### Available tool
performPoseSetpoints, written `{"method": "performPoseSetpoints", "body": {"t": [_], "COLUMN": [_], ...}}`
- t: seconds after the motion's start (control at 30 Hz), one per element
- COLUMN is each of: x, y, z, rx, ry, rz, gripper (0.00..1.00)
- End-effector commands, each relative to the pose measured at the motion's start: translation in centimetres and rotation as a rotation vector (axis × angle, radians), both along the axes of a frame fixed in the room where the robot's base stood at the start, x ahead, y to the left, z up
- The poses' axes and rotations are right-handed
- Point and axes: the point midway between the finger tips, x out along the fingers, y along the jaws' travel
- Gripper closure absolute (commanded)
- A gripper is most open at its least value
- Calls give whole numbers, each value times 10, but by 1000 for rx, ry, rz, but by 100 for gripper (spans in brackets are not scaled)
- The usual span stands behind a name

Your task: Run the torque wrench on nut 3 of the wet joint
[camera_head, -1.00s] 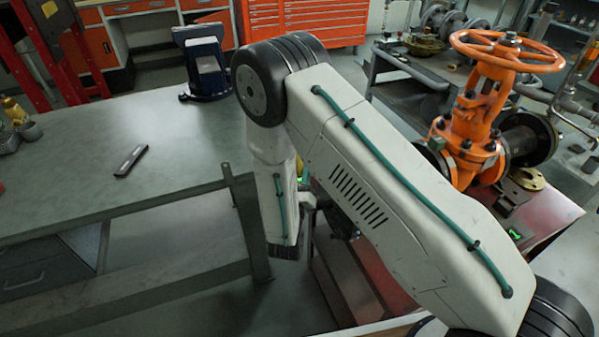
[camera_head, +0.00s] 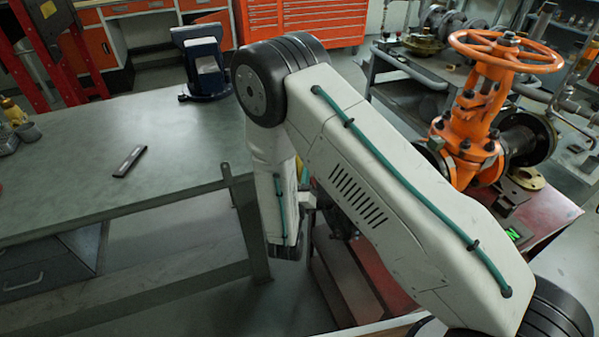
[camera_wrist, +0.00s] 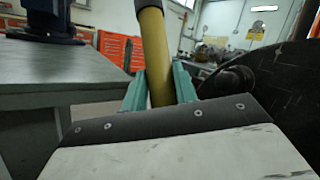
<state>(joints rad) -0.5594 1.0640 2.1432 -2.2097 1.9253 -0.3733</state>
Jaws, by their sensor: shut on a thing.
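In the wrist view my gripper (camera_wrist: 160,92) is shut on a yellow handle (camera_wrist: 154,50) with a dark upper end, which I take to be the torque wrench. The handle stands nearly upright between the teal fingers, and its far end is out of view. The nuts are too small to tell apart, and I cannot tell which is nut 3.
A grey workbench (camera_head: 90,185) fills the left, with a dark flat object (camera_head: 129,161) and a blue vise-like device (camera_head: 203,65) on it. A green-lit small box (camera_head: 517,232) sits on the stand. A cart with pipe parts (camera_head: 420,70) stands behind the valve.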

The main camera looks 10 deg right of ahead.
Motion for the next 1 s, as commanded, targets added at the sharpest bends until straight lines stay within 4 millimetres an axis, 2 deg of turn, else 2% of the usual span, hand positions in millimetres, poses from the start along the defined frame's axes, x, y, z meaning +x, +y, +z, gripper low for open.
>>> {"method": "performPoseSetpoints", "body": {"t": [0.47, 1.0], "x": [-2, -7], "y": [8, 35], "z": [1, 1], "rx": [-1, 0], "ry": [-2, -3], "rz": [2, 2], "gripper": [100, 100]}}
